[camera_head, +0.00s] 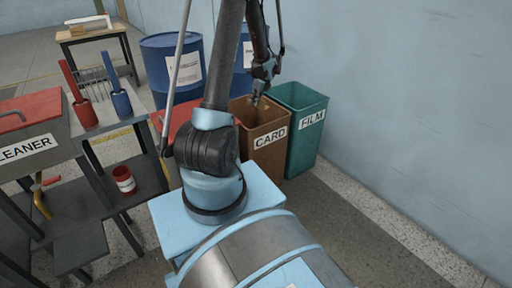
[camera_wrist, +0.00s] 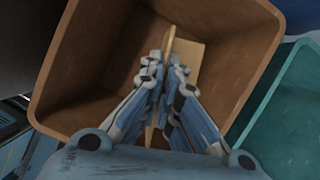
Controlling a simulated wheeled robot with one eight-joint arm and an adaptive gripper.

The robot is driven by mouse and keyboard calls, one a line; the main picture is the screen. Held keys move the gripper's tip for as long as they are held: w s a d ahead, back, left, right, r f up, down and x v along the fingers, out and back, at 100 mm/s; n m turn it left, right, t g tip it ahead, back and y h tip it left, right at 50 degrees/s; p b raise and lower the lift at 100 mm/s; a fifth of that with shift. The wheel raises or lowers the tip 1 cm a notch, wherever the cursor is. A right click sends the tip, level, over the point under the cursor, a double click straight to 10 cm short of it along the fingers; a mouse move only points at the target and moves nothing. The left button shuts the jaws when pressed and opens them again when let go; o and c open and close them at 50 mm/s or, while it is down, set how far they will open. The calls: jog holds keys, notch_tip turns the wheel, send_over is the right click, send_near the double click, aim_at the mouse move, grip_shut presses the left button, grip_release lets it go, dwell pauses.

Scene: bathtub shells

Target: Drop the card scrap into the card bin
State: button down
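The card bin (camera_head: 267,148) is a brown open box with a "CARD" label, standing on the floor beyond my arm. In the wrist view its walls (camera_wrist: 85,60) surround my gripper. My gripper (camera_head: 256,100) points down over the bin's opening. In the wrist view my gripper's fingers (camera_wrist: 167,68) are close together on a thin tan strip seen edge-on, the card scrap (camera_wrist: 171,40). A flat tan piece (camera_wrist: 190,58) shows just behind the fingers; I cannot tell whether it is part of the scrap or lies in the bin.
A teal bin (camera_head: 301,120) labelled "FILM" stands right beside the card bin, also at right in the wrist view (camera_wrist: 290,110). Blue drums (camera_head: 172,65) stand behind. Benches with red and blue holders (camera_head: 121,102) are at left. The floor at right is clear up to the wall.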

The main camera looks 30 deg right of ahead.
jog(key=shift+f, duration=1.2)
jog(key=c, duration=1.7)
grip_release()
jog(key=shift+r, duration=0.15)
jog(key=v, duration=1.1)
jog(key=shift+s+r, duration=0.2)
jog(key=shift+r, duration=0.1)
